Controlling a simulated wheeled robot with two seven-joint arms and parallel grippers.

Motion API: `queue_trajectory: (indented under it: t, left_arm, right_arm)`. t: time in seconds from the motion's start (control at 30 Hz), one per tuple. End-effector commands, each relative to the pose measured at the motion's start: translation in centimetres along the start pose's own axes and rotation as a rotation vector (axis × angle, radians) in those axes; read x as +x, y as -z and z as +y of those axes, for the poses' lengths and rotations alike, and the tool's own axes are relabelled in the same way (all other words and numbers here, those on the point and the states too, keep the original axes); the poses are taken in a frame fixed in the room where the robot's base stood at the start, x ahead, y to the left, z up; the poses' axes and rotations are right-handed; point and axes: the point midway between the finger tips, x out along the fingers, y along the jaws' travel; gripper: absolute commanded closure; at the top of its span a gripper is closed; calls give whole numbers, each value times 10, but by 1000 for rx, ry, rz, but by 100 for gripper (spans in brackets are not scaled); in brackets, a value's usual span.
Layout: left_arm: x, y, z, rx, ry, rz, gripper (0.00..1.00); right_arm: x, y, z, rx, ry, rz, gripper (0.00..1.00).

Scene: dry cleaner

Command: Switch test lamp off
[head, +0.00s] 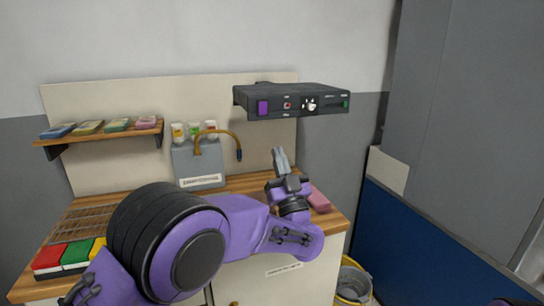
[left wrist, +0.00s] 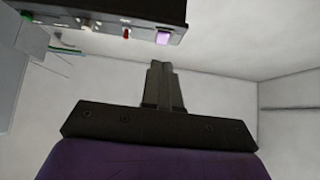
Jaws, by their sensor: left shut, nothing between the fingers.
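A dark control box (head: 292,101) is fixed to the wall at the upper middle of the head view. I cannot tell which of these belongs to the test lamp. My right gripper is not seen.
A wooden counter (head: 240,186) holds a grey container (head: 198,165) with a bent brass tube, a pink block (head: 319,199) and coloured blocks (head: 75,254). A shelf (head: 100,134) hangs at left. A yellow-rimmed bucket (head: 353,284) and blue panel (head: 430,250) are at right.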

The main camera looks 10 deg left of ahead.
Motion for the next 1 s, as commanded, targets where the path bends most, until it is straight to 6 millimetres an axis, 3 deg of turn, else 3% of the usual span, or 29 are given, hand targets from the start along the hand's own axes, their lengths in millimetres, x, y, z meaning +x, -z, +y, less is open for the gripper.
queue_trajectory:
  t: [0.03,0.2,0.57,0.7,0.77,0.83,0.9,1.0]
  left_arm:
    - [-11,-7,3,-1,-2,2,100]
    - [-22,-9,8,-5,-5,1,100]
    - [-24,-8,12,-13,-10,0,100]
    - [-27,-13,23,-156,-75,-26,100]
    - [-46,-38,28,-236,-183,-113,100]
    - [-83,-93,17,-289,-288,-295,100]
    - [-122,-141,-4,-310,-332,-471,100]
    - [-184,-199,-42,-315,-346,-716,100]
  right_arm:
    - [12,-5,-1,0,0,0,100]
    - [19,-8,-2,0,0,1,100]
    - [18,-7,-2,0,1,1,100]
    - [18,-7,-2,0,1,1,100]
    - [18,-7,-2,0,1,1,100]
    - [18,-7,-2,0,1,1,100]
    - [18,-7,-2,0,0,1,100]
    - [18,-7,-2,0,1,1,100]
